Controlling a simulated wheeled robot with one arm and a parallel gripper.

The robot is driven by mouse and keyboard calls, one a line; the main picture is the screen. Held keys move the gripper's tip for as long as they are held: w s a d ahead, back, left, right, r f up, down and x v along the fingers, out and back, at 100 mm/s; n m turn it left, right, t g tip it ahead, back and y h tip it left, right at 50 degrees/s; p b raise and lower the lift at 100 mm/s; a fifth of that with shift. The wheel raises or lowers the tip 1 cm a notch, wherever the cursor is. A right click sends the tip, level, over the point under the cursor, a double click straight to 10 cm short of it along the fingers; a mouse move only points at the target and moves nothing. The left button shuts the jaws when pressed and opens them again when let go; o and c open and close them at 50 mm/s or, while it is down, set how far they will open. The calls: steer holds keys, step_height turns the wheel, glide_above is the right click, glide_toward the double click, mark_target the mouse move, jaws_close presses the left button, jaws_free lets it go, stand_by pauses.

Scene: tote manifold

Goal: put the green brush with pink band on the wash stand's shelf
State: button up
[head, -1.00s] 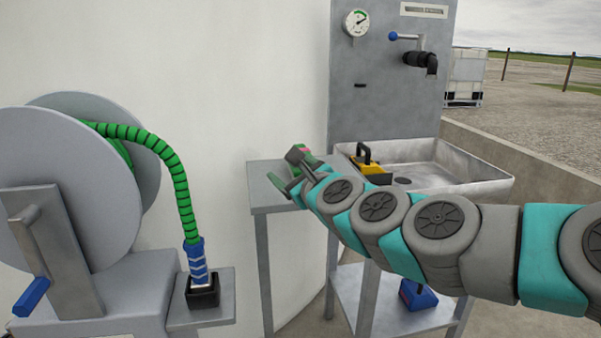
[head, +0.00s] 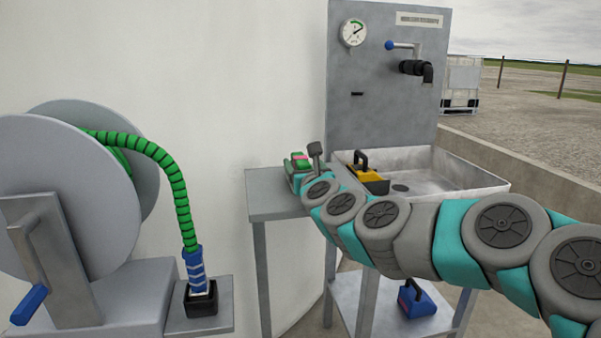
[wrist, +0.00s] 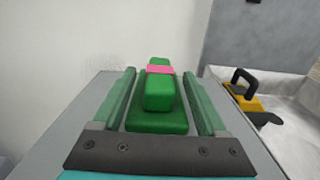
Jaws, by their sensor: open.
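The green brush with pink band (wrist: 158,92) sits on the small grey side table (wrist: 85,108), between the two fingers of my open gripper (wrist: 162,100) in the wrist view. A gap shows between the brush handle and each finger. In the head view the brush (head: 299,160) is partly hidden by my gripper (head: 308,165). The wash stand (head: 350,290) stands to the right, with a basin on top and a lower shelf (head: 385,318) beneath.
A hose reel (head: 60,190) with green hose stands at left.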

steer(key=shift+x, duration=1.15)
jaws_close()
